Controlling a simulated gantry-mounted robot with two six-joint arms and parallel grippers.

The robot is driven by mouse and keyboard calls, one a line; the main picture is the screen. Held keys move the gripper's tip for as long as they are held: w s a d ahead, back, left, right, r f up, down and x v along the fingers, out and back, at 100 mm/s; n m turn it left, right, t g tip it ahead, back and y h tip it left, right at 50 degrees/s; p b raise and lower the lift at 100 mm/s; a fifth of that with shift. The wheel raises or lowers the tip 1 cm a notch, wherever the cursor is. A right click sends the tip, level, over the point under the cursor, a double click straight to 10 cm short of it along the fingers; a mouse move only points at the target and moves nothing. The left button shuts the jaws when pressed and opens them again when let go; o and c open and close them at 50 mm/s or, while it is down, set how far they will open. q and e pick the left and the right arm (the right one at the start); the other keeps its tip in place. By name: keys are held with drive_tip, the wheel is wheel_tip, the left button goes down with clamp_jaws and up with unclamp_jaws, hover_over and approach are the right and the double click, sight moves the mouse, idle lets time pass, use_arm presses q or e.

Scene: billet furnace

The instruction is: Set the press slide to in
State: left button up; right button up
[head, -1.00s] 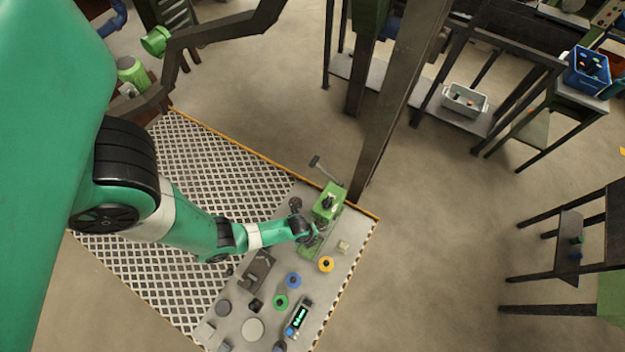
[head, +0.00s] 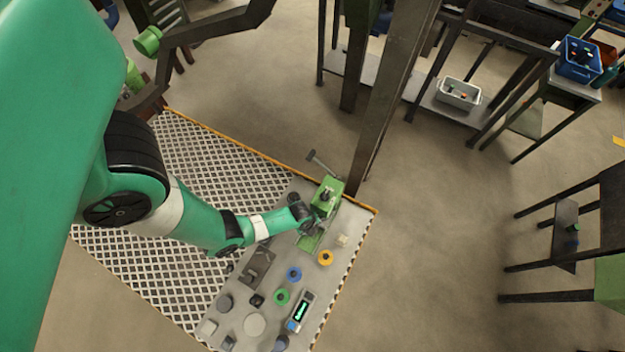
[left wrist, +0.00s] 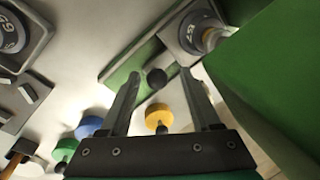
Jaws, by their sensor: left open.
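The green press (head: 326,194) with its lever stands near the far right end of the grey bench top. Its low green base (head: 311,241) extends toward the front. In the left wrist view a green plate (left wrist: 127,74) of the press carries a black ball knob (left wrist: 157,78), which looks like the slide's handle. My left gripper (left wrist: 160,74) is open, its two fingers appearing on either side of the knob; I cannot tell whether they touch it. In the head view my left gripper (head: 309,228) is beside the press and partly hidden by my wrist. My right gripper is not in view.
Yellow (head: 325,258), blue (head: 294,274) and green (head: 281,296) round knobs stand on the bench near the press. A lit display (head: 301,310) lies farther forward. The tall green press body (left wrist: 275,75) rises close to the right finger. A dark post (head: 385,115) stands behind the bench.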

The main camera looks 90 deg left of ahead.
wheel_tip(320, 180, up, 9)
drive_tip(key=p, duration=0.9)
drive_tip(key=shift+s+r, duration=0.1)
